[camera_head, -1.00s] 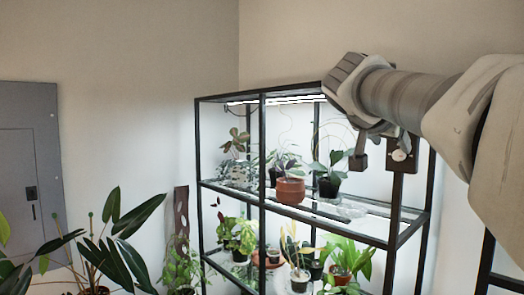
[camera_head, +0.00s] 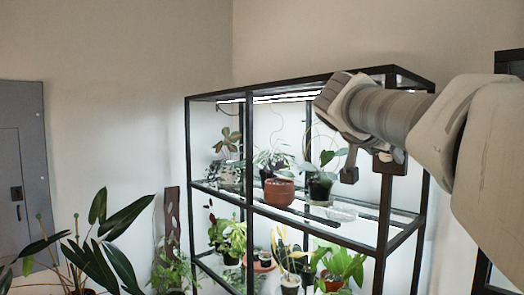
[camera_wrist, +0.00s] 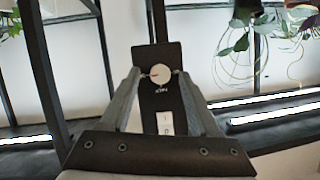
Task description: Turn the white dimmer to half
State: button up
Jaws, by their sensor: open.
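The white dimmer (camera_wrist: 161,74) is a round knob on a black plate (camera_wrist: 171,55) in the wrist view. A small red mark shows on the left of its face. Lettering that seems to read MAX, upside down, is printed just below it. My gripper (camera_wrist: 159,75) is open, with one fingertip left of the knob and one right of it; whether they touch it I cannot tell. In the head view, my gripper (camera_head: 368,170) is beside the rack's near right post, where a small pale spot may be the dimmer.
A white rocker switch (camera_wrist: 166,123) sits on the same plate, between my fingers. The black plant rack (camera_head: 250,150) holds several potted plants, including one in a terracotta pot (camera_head: 279,190). Bright light strips (camera_wrist: 262,116) and hanging leaves (camera_wrist: 240,40) are near. A grey wall panel (camera_head: 30,150) is at left.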

jog(key=shift+w, duration=0.1)
jog(key=shift+c, duration=0.2)
grip_shut()
dwell(0.5)
jog(key=shift+w+a+f+n+g+h+p, duration=0.15)
jog(key=shift+n+g+h+p, duration=0.25)
jog(key=shift+n+g+h, duration=1.15)
jog(key=shift+w+a+n+g+h+p, duration=0.1)
jog(key=shift+w+n+g+h+p, duration=0.4)
jog(key=shift+n, duration=2.15)
jog(key=shift+s+a+f+n+g+h+p, duration=0.2)
jog(key=shift+n+g+h, duration=0.35)
jog(key=shift+n+h, duration=1.15)
jog(key=shift+d+r+n+y, duration=0.1)
jog(key=shift+n+y, duration=0.35)
jog(key=shift+n, duration=0.05)
